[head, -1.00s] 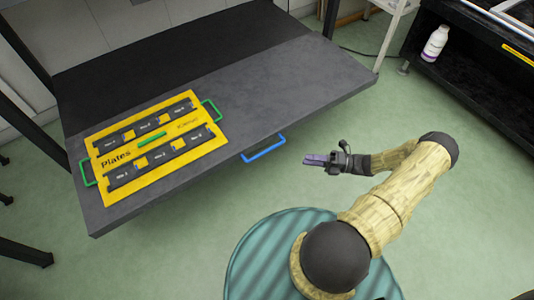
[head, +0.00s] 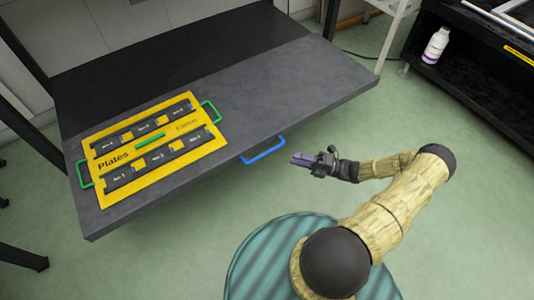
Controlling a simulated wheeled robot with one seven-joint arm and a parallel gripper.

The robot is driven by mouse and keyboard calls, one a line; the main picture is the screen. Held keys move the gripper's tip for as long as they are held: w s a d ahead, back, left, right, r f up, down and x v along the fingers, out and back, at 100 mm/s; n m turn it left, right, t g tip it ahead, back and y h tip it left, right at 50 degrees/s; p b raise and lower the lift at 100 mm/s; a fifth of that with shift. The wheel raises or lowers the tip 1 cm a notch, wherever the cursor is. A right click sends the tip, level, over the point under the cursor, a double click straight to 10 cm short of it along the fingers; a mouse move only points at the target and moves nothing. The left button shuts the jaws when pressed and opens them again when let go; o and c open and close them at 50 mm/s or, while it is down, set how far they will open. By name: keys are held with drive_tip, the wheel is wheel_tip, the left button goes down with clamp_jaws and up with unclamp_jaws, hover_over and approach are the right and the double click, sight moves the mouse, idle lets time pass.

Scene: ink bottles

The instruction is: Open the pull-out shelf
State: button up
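The pull-out shelf (head: 300,85) is a dark grey board that extends out from under a black top. A blue handle (head: 263,150) sits on its front edge. My gripper (head: 296,159) is just to the right of the blue handle, pointing left towards it, with a small gap visible between them in the picture. The fingers are small and seen from the side, so I cannot tell whether they are open or shut. Nothing visible is held.
A yellow "Plates" tray (head: 110,190) with green handles lies on the left of the shelf. A white bottle (head: 436,45) stands on a black rack (head: 480,85) at the right. Green floor between shelf and rack is clear.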

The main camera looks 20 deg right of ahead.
sight(267, 152)
drive_tip(key=b+x, duration=0.3)
drive_tip(key=x, duration=0.8)
drive_tip(key=shift+w+a+b, duration=0.2)
drive_tip(key=shift+a+b, duration=0.05)
drive_tip(key=shift+b, duration=0.15)
clamp_jaws()
